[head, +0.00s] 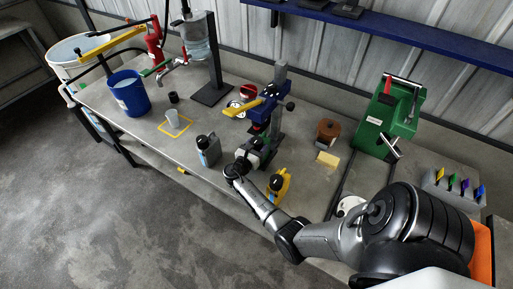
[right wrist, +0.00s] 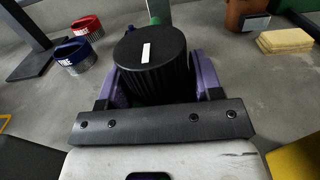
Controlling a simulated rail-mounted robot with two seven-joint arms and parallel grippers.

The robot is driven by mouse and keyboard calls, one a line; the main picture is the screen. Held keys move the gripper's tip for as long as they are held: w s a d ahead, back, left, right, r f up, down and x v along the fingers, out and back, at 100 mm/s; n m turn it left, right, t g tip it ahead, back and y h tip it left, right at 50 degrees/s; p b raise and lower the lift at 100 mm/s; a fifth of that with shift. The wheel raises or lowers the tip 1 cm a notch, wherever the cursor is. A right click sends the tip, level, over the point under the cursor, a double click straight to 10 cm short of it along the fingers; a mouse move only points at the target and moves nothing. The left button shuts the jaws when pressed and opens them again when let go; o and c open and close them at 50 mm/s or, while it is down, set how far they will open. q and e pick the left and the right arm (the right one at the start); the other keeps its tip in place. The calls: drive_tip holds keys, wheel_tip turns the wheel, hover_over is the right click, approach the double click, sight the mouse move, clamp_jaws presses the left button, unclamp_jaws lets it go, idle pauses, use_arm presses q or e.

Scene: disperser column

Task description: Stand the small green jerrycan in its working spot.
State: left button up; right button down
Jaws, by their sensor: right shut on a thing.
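My right gripper (right wrist: 155,85) has its purple fingers shut on the sides of a ribbed black cap (right wrist: 150,50) with a white mark on top. In the head view my right gripper (head: 257,146) is over the bench, in front of the blue press (head: 264,115), between a grey jerrycan (head: 209,152) and a yellow jerrycan (head: 279,187), both with black caps. A yellow square outline (head: 187,130) is marked on the bench, with a clear cup (head: 172,117) at its edge. My left gripper is not in view.
A blue bucket (head: 129,93) and a small black cup (head: 174,98) stand left on the bench. A brown pot (head: 328,131), yellow sponge (head: 327,159) and green machine (head: 384,120) are at right.

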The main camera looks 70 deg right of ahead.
drive_tip(key=shift+d+r, duration=0.1)
drive_tip(key=shift+d, duration=0.35)
drive_tip(key=shift+c, duration=1)
unclamp_jaws()
drive_tip(key=shift+a, duration=0.1)
drive_tip(key=w+a, duration=0.1)
drive_tip(key=a, duration=1.2)
drive_tip(key=shift+w+a, duration=0.3)
drive_tip(key=shift+w, duration=0.1)
